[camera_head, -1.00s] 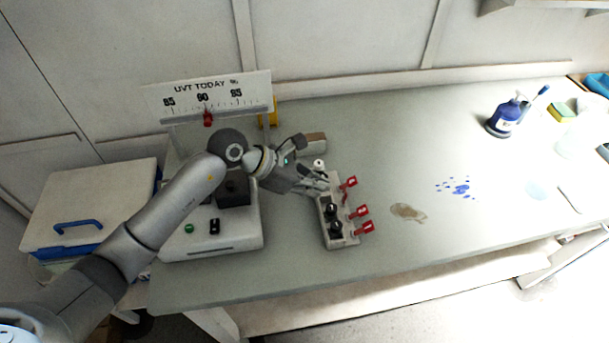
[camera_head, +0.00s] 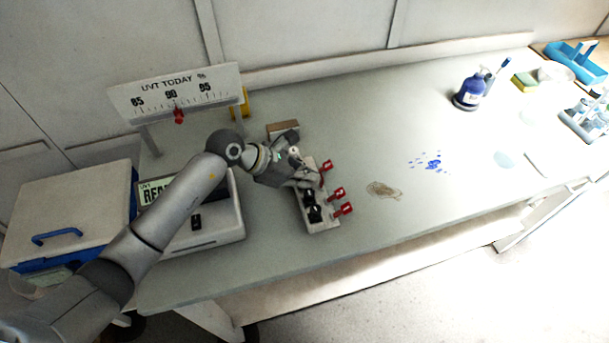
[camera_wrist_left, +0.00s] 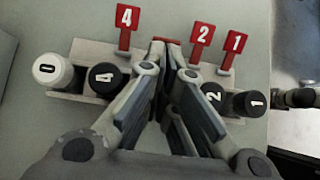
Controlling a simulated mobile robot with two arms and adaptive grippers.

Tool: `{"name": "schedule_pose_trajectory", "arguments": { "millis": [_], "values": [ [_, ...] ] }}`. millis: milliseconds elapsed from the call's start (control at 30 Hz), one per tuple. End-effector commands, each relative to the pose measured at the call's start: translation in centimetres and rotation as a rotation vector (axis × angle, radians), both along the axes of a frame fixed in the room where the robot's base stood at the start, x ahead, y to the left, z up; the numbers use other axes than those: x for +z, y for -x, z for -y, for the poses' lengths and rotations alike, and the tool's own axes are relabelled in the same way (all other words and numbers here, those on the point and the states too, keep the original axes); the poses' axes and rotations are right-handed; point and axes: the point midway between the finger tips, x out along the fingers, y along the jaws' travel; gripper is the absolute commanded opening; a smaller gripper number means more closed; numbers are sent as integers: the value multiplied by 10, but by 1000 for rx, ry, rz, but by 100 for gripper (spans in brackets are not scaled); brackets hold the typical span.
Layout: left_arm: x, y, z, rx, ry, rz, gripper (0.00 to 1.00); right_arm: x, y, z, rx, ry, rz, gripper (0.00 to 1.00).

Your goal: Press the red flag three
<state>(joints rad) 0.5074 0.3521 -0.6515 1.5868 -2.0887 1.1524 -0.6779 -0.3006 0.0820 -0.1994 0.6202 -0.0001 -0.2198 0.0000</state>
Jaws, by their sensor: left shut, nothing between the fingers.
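A pale rack (camera_head: 327,224) stands on the bench with a row of red flags along its right side. In the left wrist view I read flag four (camera_wrist_left: 124,27), flag two (camera_wrist_left: 202,34) and flag one (camera_wrist_left: 233,48). Between four and two, only a narrow red strip (camera_wrist_left: 166,41) shows at my fingertips; its number is hidden, and its place fits flag three. My left gripper (camera_wrist_left: 167,52) is shut and empty, its tips at or very near this strip; contact is unclear. In the head view the left gripper (camera_head: 316,182) is over the rack. My right gripper is not in view.
Black caps (camera_wrist_left: 105,78) and a white cap (camera_wrist_left: 52,70) stand in the rack. A gauge board (camera_head: 175,90) and white instrument (camera_head: 215,228) are to the left. A blue bottle (camera_head: 470,93) stands far right.

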Motion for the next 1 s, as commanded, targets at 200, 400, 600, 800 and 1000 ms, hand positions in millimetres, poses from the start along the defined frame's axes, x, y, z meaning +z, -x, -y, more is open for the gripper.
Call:
{"name": "schedule_pose_trajectory", "arguments": {
  "millis": [200,400,600,800,1000],
  "values": [
    [2,-1,2,0,-34,-9,0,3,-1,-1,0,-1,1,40],
    [4,-2,4,0,-64,-19,0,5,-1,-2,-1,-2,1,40],
    [5,-2,6,-1,-101,-31,0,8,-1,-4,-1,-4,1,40],
    [7,-4,9,-1,-147,-44,0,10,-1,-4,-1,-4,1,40],
    [11,-7,15,-1,-238,-70,0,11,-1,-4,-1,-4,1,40]
  ]
}}
